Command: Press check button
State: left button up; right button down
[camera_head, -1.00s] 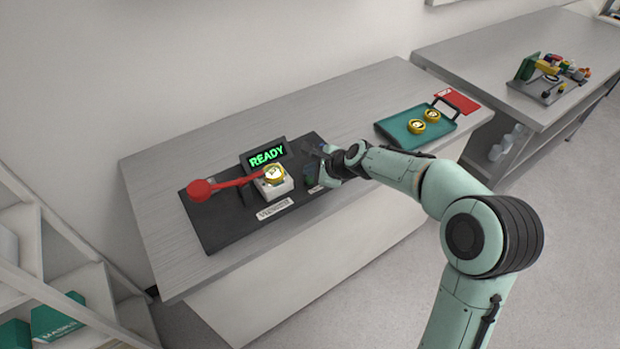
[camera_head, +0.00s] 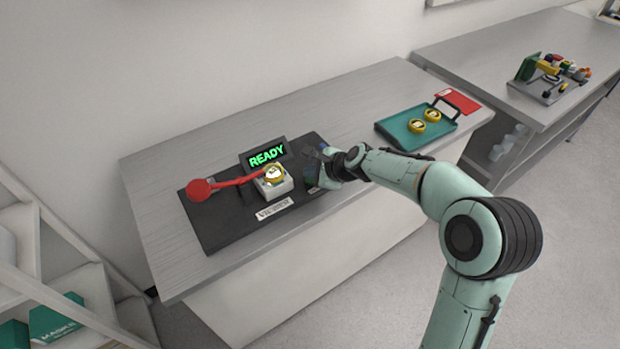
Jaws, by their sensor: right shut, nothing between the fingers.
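The interferometer stands on a black base plate (camera_head: 215,232) on the grey table. Its small screen (camera_head: 266,154) reads READY in green. In front of the screen a gold-rimmed round piece (camera_head: 274,174) sits on a white block (camera_head: 272,190). A red arm with a round red knob (camera_head: 199,190) reaches from the left to that piece. My right gripper (camera_head: 312,168) is shut and empty over the right end of the base plate. The check button cannot be made out; my gripper covers that part of the plate. My left gripper is not in view.
A teal tray (camera_head: 392,127) with two gold-rimmed pieces (camera_head: 425,120) stands to the right, with a red card (camera_head: 458,101) behind it. A second table (camera_head: 500,55) at the far right carries colourful parts. White shelves (camera_head: 60,270) stand at the lower left.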

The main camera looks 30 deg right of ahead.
aim_at(312, 181)
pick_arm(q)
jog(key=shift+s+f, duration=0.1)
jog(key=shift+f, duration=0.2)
pick_arm(e)
jog(key=shift+f, duration=0.4)
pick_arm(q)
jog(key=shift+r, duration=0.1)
pick_arm(e)
jog(key=shift+r, duration=0.1)
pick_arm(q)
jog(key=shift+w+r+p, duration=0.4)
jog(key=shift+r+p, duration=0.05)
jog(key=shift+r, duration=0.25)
pick_arm(e)
jog(key=shift+r, duration=0.75)
jog(key=shift+r+p, duration=0.4)
jog(key=shift+r, duration=0.15)
notch_tip(312, 181, up, 4)
jog(key=p, duration=0.3)
jog(key=shift+r, duration=0.1)
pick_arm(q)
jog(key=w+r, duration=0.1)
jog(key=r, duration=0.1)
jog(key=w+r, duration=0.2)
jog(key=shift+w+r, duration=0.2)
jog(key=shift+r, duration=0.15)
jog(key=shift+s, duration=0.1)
pick_arm(e)
jog(key=shift+s, duration=0.1)
